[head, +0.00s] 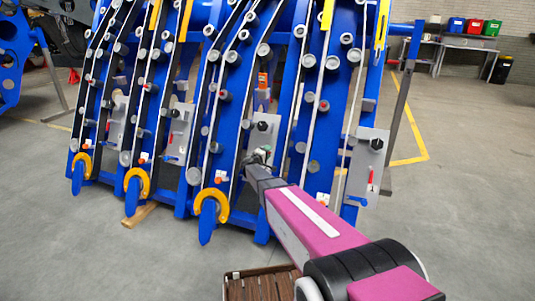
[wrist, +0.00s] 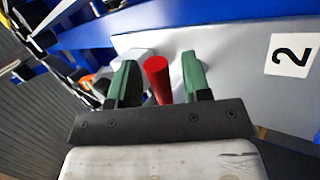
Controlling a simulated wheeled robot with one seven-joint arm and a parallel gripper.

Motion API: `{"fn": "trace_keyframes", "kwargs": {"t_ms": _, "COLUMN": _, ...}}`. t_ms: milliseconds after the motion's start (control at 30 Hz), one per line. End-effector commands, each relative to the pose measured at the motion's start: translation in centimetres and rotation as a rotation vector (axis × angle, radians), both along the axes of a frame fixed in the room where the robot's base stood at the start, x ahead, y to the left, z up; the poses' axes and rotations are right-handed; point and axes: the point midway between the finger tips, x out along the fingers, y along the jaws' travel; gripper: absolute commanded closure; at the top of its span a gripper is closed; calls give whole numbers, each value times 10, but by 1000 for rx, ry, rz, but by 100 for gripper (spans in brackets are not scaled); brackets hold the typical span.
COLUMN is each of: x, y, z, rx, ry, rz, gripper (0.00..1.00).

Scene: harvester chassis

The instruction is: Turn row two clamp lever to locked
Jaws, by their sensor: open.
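The row two clamp lever is a red round-ended handle (wrist: 157,75) in the wrist view. It stands out from a grey plate (wrist: 230,45) that carries a white label with a black 2 (wrist: 291,55). My gripper (wrist: 160,60) is open, with one green finger on each side of the red handle. A narrow gap shows on both sides, so the fingers look apart from it. In the head view my gripper (head: 262,154) is at the lower part of the blue chassis (head: 318,150), and the arm hides the lever there.
Another grey plate with a red lever (head: 370,177) is to the right, and one more (head: 170,136) is to the left. Orange-yellow hooks (head: 213,203) stick out low along the front. A brown slatted pallet (head: 262,287) lies on the floor. Open floor is at the right.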

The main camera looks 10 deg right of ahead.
Motion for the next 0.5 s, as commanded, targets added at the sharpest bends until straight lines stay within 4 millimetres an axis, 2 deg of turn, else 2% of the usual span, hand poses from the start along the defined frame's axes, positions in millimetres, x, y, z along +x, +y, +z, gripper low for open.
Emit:
{"fn": "trace_keyframes", "kwargs": {"t_ms": 167, "x": 0, "y": 0, "z": 0, "rx": 0, "ry": 0, "rz": 0, "gripper": 56}}
{"fn": "trace_keyframes", "kwargs": {"t_ms": 267, "x": 0, "y": 0, "z": 0, "rx": 0, "ry": 0, "rz": 0, "gripper": 85}}
{"fn": "trace_keyframes", "kwargs": {"t_ms": 300, "x": 0, "y": 0, "z": 0, "rx": 0, "ry": 0, "rz": 0, "gripper": 98}}
{"fn": "trace_keyframes", "kwargs": {"t_ms": 500, "x": 0, "y": 0, "z": 0, "rx": 1, "ry": -1, "rz": -1, "gripper": 100}}
